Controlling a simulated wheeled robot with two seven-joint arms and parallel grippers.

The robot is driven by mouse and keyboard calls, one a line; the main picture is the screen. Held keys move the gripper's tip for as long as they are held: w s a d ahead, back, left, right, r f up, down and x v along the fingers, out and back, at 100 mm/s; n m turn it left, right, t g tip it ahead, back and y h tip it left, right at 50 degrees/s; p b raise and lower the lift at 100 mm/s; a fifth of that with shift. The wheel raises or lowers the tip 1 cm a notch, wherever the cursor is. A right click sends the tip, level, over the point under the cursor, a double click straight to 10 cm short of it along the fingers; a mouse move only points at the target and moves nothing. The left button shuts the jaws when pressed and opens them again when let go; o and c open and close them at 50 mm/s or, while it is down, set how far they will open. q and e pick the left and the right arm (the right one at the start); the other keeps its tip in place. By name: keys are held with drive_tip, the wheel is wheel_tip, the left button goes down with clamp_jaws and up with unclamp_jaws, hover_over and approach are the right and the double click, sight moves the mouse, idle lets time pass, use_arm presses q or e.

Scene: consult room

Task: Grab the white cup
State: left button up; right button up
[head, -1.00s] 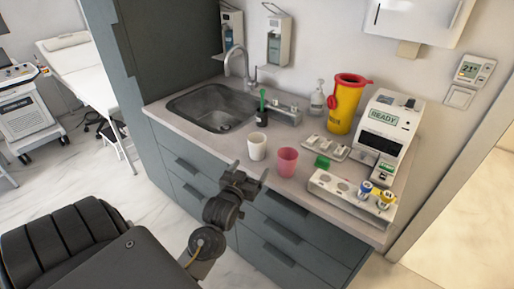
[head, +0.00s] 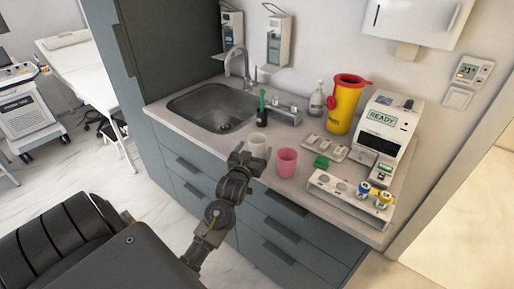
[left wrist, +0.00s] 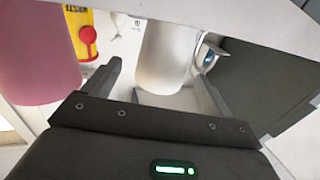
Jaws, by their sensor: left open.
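The white cup (head: 258,142) stands upright on the counter between the sink and the pink cup (head: 286,162). My left gripper (head: 248,161) is open at the cup's near side and hides its lower part in the head view. In the left wrist view the white cup (left wrist: 166,50) is between the two open fingers (left wrist: 158,74), one on each side. I cannot tell whether either finger touches it. The pink cup (left wrist: 38,50) is just outside the fingers on the left there. My right gripper is not in view.
The sink (head: 213,108) is behind left of the white cup. A dark holder with a green item (head: 262,112) stands behind it. A green block (head: 321,162), yellow bin (head: 344,105), analyzer (head: 386,130) and white rack (head: 340,190) occupy the counter's right side.

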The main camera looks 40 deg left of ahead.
sight(260, 138)
use_arm(q)
drive_tip(key=p+x, duration=0.1)
drive_tip(key=x, duration=0.3)
drive_tip(key=shift+a+f, duration=0.1)
drive_tip(key=shift+a, duration=0.1)
drive_tip(key=shift+c, duration=0.5)
drive_tip(key=c, duration=1)
